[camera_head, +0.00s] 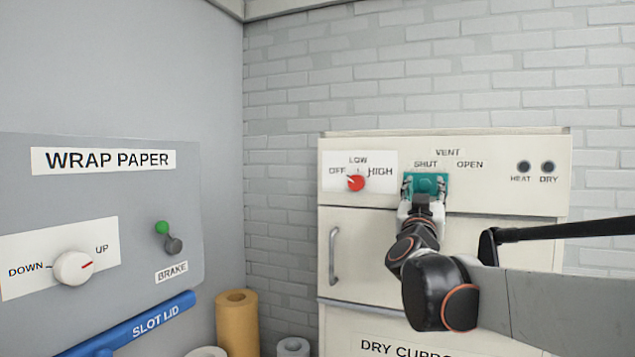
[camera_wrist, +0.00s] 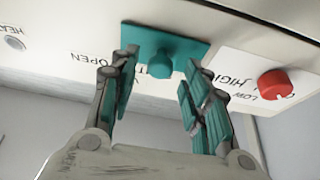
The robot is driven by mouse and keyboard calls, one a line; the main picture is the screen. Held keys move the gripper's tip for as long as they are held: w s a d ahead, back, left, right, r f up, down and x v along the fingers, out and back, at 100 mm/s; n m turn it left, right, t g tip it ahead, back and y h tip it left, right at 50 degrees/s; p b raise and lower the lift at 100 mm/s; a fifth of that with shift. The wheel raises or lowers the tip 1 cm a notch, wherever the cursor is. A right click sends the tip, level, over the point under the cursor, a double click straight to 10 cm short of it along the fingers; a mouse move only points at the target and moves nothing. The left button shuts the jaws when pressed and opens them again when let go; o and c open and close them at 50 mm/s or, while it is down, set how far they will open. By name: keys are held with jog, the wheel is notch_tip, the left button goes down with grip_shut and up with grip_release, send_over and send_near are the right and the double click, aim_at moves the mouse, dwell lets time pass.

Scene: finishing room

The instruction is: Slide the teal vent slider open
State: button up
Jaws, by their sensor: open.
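The teal vent slider (camera_head: 428,181) is on the cream cupboard's top panel, below the SHUT label and left of OPEN. In the wrist view it is a teal plate (camera_wrist: 185,45) with a round knob (camera_wrist: 160,64), and the picture is turned nearly upside down. My gripper (camera_head: 424,191) is in front of the slider and hides its lower part. In the wrist view my gripper (camera_wrist: 160,78) is open, with one teal-padded finger on each side of the knob. I see a gap on both sides; how deep the knob sits between the fingers is unclear.
A red knob (camera_head: 355,183) marked OFF, LOW and HIGH is just left of the slider. HEAT and DRY indicators (camera_head: 536,167) are at the right. The cupboard door handle (camera_head: 334,256) is below left. A grey WRAP PAPER panel (camera_head: 120,205) is at the left.

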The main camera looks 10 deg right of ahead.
jog(key=shift+x, duration=0.95)
